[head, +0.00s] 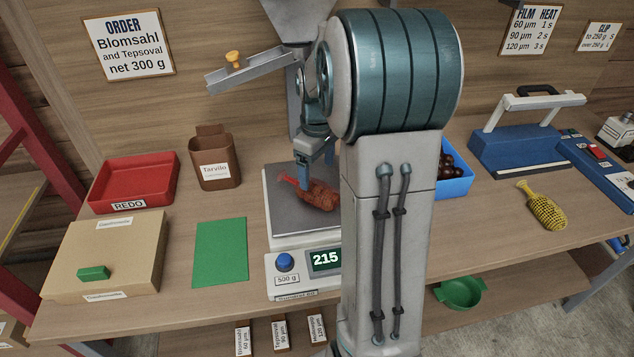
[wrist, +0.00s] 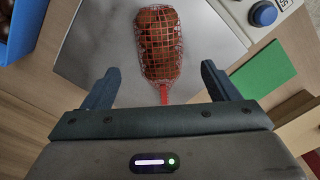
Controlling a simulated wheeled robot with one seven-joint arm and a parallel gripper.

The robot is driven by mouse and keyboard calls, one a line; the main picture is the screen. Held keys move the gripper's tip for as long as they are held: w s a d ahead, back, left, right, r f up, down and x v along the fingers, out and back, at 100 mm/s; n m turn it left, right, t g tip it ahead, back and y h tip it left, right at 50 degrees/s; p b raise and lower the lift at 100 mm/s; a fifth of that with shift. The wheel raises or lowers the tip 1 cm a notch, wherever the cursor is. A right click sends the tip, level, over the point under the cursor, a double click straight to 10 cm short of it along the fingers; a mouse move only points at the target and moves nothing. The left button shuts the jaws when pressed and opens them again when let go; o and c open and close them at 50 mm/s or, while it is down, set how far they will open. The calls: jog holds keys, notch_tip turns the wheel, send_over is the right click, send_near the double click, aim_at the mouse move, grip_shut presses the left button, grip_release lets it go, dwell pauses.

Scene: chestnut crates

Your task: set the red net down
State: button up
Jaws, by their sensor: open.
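The red net (head: 316,194) lies on the steel pan of the scale (head: 286,223), filled with brown contents. In the wrist view the red net (wrist: 158,45) lies lengthwise on the pan, its narrow red tail (wrist: 164,94) pointing at my gripper. My gripper (head: 310,180) is just above the net's tail end. In the wrist view my gripper (wrist: 160,82) is open, its fingers spread apart on either side of the tail with nothing held. The scale's display (head: 325,259) reads 215. My arm hides part of the scale's right side.
A red REDO tray (head: 134,178), a cardboard box (head: 105,252) and a green mat (head: 220,252) are left of the scale. A blue bin (head: 456,180), a yellow net (head: 542,206) and a blue sealer (head: 524,150) are to the right. A chute (head: 246,72) hangs above left.

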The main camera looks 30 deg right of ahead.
aim_at(317, 185)
jog(key=s+a+r+m+t, duration=0.1)
jog(key=s+a+r+m, duration=0.2)
jog(key=s+a+r, duration=0.5)
jog(key=s+a+f+m+t, duration=0.1)
jog(key=s+a, duration=0.1)
jog(key=s, duration=0.3)
jog(key=s+a+f+m+t, duration=0.1)
jog(key=s+a+f, duration=0.1)
jog(key=s, duration=0.4)
jog(key=shift+a+f+m, duration=0.25)
jog(key=shift+a+m, duration=0.15)
jog(key=shift+a, duration=0.35)
jog(key=shift+c, duration=0.3)
